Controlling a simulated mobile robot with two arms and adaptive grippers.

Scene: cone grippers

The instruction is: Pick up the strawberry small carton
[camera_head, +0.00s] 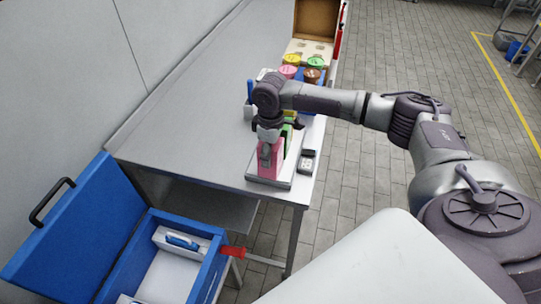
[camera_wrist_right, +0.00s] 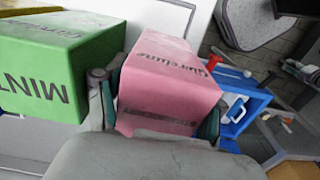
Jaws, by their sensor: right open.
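The pink carton, which I take as the strawberry small carton (camera_head: 269,163), stands at the near end of the steel table. In the right wrist view the pink carton (camera_wrist_right: 165,75) fills the middle; its lettering is too blurred to read fully. My right gripper (camera_head: 270,137) is directly above the carton, pointing down. In the wrist view its open fingers (camera_wrist_right: 157,112) are on either side of the pink carton, one between it and a green carton (camera_wrist_right: 55,65) marked MINT. I cannot tell whether the fingers touch it. My left gripper is not in view.
The green carton (camera_head: 287,133) stands close behind the pink one. A small dark device (camera_head: 307,162) lies to the right. Cups with coloured lids (camera_head: 290,70) stand farther back. A blue open box (camera_head: 203,272) is below left. The table's left side (camera_head: 205,125) is clear.

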